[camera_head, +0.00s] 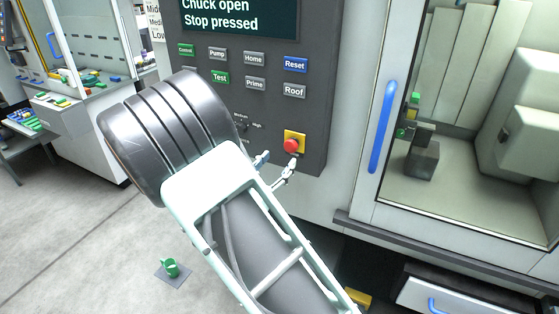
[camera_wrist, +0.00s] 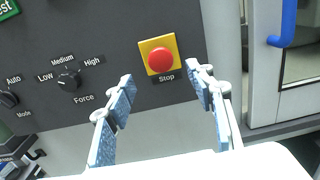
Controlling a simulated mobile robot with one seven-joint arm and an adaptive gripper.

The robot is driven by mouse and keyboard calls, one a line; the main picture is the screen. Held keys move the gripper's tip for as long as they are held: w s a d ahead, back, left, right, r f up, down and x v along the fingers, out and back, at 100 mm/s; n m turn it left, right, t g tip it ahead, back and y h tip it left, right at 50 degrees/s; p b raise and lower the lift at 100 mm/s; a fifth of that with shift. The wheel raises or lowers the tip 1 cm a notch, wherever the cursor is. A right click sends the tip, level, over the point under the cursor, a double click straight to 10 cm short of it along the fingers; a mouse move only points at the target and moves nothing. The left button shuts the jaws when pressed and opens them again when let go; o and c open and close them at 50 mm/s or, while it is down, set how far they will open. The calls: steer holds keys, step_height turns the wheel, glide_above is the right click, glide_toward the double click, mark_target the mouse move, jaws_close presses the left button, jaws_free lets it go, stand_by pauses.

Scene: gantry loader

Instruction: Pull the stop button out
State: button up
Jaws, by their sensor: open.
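The stop button (camera_head: 291,145) is a red round knob on a yellow square plate, low on the dark control panel. In the wrist view the stop button (camera_wrist: 160,60) sits above the label "Stop". The panel screen (camera_head: 240,17) reads "Chuck open" and "Stop pressed". My gripper (camera_head: 275,166) is just below the button in the head view. In the wrist view my gripper (camera_wrist: 164,90) is open, with its blue-padded fingers apart and nothing between them. The button appears beyond the gap between the fingertips; no contact shows.
The Force dial (camera_wrist: 68,79) and Mode dial (camera_wrist: 8,99) are left of the button. Panel keys such as Reset (camera_head: 294,64) are above. A blue door handle (camera_head: 382,127) stands to the right on the machine door.

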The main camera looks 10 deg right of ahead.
mark_target(289, 148)
steer(key=shift+b+x, duration=0.65)
steer(key=shift+x, duration=3.75)
steer(key=c, duration=1.1)
steer(key=shift+s+a, duration=0.2)
steer(key=shift+s, duration=0.05)
steer(key=o, duration=1.1)
